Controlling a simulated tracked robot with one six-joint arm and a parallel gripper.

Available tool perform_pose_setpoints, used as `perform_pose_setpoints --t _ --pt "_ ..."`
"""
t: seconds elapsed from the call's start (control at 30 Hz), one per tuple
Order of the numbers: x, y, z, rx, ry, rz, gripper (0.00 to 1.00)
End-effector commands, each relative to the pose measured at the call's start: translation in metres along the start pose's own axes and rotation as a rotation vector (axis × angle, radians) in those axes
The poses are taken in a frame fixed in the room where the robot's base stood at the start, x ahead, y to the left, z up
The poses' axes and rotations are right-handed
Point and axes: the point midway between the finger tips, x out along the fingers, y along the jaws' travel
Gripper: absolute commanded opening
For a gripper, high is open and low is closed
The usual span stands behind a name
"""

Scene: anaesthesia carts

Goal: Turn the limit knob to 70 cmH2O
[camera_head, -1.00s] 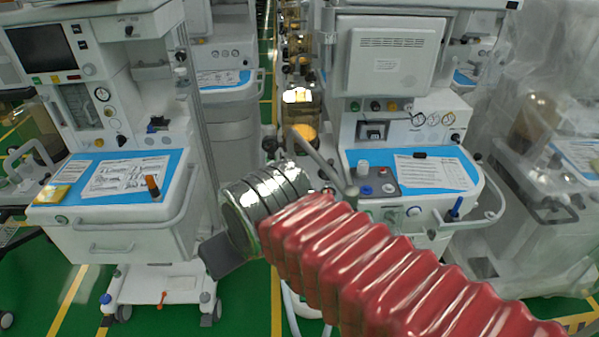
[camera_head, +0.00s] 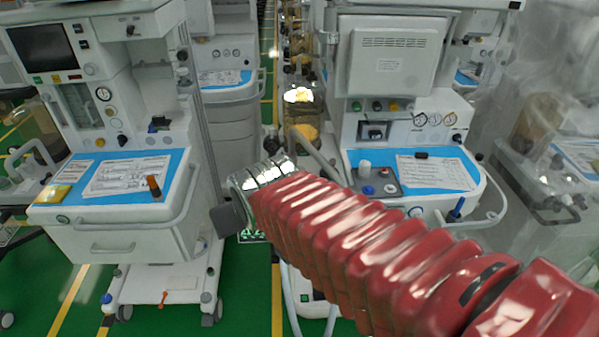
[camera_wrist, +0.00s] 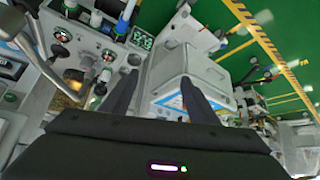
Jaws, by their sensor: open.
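My gripper (camera_head: 228,220) shows in the head view as a dark shape at the end of my red-sleeved arm, in the aisle between the left and right carts. In the wrist view its two dark fingers (camera_wrist: 160,76) are apart, with nothing held between them and a white cart body beyond. The right cart carries a small grey panel (camera_head: 376,181) with a white upright knob (camera_head: 365,168) and a blue knob (camera_head: 368,190). I cannot tell which knob is the limit knob, nor read any scale. My gripper is left of this panel and apart from it.
The left cart (camera_head: 125,235) has a blue top with papers and a brown-capped item (camera_head: 153,185). The right cart has a curved handle rail (camera_head: 497,205) and a blue top with a paper (camera_head: 432,172). A plastic-covered cart (camera_head: 560,175) stands at far right. Green floor is open between carts.

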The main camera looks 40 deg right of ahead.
Motion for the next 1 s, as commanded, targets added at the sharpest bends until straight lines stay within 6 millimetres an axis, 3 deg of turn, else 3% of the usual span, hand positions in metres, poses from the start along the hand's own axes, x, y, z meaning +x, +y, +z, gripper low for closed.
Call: perform_pose_setpoints --t 0.2,0.5,0.77,1.0 --pt "0.049 0.038 -0.029 0.057 0.088 0.058 0.54" --pt "0.108 0.093 -0.054 0.121 0.217 0.119 0.54" --pt "0.151 0.149 -0.059 0.176 0.331 0.193 0.54" --pt "0.183 0.199 -0.051 0.22 0.437 0.247 0.54"
